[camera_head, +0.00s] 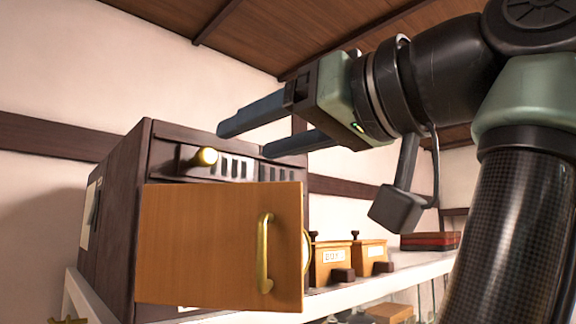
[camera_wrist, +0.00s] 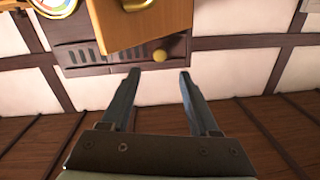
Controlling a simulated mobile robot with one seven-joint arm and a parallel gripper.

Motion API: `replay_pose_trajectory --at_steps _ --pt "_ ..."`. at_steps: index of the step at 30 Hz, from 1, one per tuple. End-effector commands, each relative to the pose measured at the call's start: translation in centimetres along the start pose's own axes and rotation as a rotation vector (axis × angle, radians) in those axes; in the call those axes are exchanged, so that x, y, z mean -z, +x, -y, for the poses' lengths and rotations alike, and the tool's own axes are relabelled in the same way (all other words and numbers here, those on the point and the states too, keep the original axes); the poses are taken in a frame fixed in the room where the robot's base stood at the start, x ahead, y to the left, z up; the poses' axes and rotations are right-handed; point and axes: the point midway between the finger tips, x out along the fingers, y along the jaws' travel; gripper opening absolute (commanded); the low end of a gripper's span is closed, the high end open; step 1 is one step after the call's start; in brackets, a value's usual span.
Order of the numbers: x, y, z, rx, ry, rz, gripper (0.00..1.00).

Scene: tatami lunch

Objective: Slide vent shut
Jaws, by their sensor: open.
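The vent (camera_head: 236,168) is a dark strip with several upright slots, high on the front of a dark brown cabinet (camera_head: 112,215). Its round brass knob (camera_head: 207,156) is at the strip's left end in the head view. The slots look dark; how far they are open I cannot tell. My gripper (camera_head: 245,140) is open and empty, above and in front of the vent. In the wrist view the knob (camera_wrist: 159,56) lies beyond the gap between my fingertips (camera_wrist: 159,74), apparently untouched. The slots (camera_wrist: 80,55) also show there, to the knob's left.
A wooden door (camera_head: 200,240) with a brass handle (camera_head: 264,252) stands swung open below the vent. Small labelled wooden boxes (camera_head: 330,262) and a red-and-black box (camera_head: 430,241) sit on the white shelf (camera_head: 400,270) at right. A round dial (camera_wrist: 46,5) shows in the wrist view.

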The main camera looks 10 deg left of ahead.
Motion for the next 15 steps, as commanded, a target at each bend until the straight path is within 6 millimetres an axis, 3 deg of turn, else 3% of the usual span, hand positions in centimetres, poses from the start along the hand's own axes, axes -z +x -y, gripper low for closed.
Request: replay_pose_trajectory --at_steps 6,15 --pt "0.5 4.7 0.1 0.002 0.002 0.002 0.62" --pt "0.2 7.9 0.0 -0.001 0.0 0.0 0.62"
